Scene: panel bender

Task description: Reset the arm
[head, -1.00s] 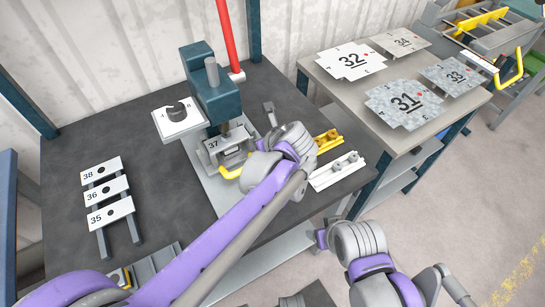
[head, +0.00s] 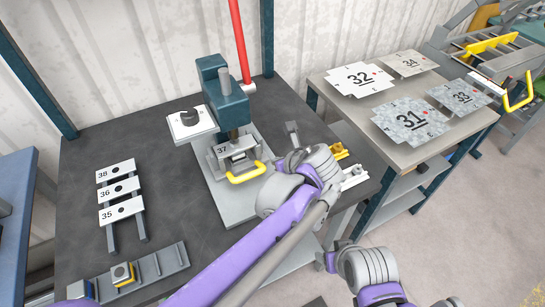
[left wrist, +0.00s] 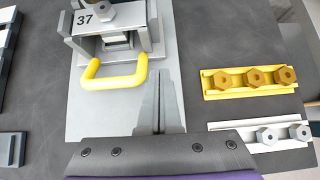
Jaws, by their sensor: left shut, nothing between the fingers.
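My left gripper (head: 292,131) is at the right of the small press, over the dark bench, with its arm reaching in from the lower left. In the left wrist view its fingers (left wrist: 159,92) are together and empty, beside the yellow U-shaped handle (left wrist: 115,79) and apart from it. That handle belongs to a fixture marked 37 (left wrist: 105,18), which sits under the teal press (head: 222,92). My right arm shows at the lower right of the head view, but I cannot make out its gripper.
A yellow block with hex nuts (left wrist: 250,82) and a white one (left wrist: 265,135) lie right of the gripper. Plates 38, 36 and 35 (head: 121,212) stand on a rack at left. A side table (head: 340,110) holds plates 31 to 34. Bare bench lies between rack and press.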

